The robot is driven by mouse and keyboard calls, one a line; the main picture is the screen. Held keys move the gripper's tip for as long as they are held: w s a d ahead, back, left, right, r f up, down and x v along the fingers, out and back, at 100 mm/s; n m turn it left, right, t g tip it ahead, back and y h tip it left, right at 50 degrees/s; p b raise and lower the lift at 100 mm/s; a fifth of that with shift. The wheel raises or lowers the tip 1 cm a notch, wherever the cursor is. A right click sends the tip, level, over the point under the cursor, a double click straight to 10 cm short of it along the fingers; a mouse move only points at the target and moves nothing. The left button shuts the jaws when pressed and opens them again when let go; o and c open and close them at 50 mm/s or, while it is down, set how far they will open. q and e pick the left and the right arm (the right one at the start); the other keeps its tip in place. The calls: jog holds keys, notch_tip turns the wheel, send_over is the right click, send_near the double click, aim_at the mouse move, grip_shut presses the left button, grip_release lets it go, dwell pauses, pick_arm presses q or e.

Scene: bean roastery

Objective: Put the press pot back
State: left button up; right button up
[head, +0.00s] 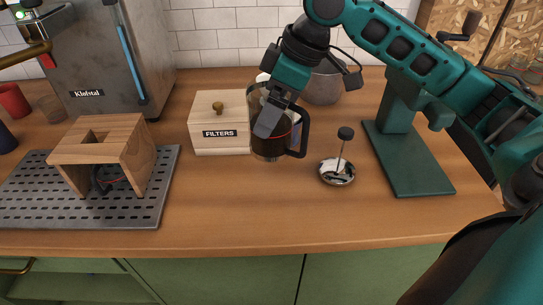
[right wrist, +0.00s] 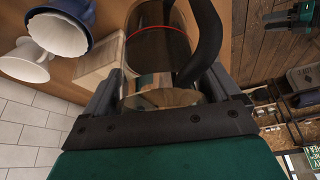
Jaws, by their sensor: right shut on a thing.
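The press pot (head: 268,148) is a glass pot with dark contents, a red line and a black handle on its right side. My right gripper (head: 268,118) comes down over it from above and is shut on it. In the right wrist view the glass pot (right wrist: 153,62) sits between the two fingers. I cannot tell whether its base touches the counter. The plunger lid (head: 338,173), a silver disc with an upright rod and black knob, stands apart on the counter to the right. My left gripper is not in view.
A wooden filters box (head: 220,142) stands just left of the pot, with a grey bowl (head: 323,85) behind. A wooden stand (head: 103,140) is on the slotted grey tray (head: 150,207) at left. A green stand (head: 410,165) is at right. The front middle counter is clear.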

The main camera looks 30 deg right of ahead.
aim_at(272, 143)
notch_tip(272, 143, down, 8)
jog(key=shift+f+b, duration=0.2)
jog(key=shift+b, duration=0.6)
notch_tip(272, 143, down, 3)
jog(key=shift+f+b, duration=0.1)
jog(key=shift+b, duration=0.2)
jog(key=shift+w, duration=0.1)
jog(key=o, duration=1.4)
jog(key=shift+f, duration=0.1)
jog(key=shift+o, duration=0.2)
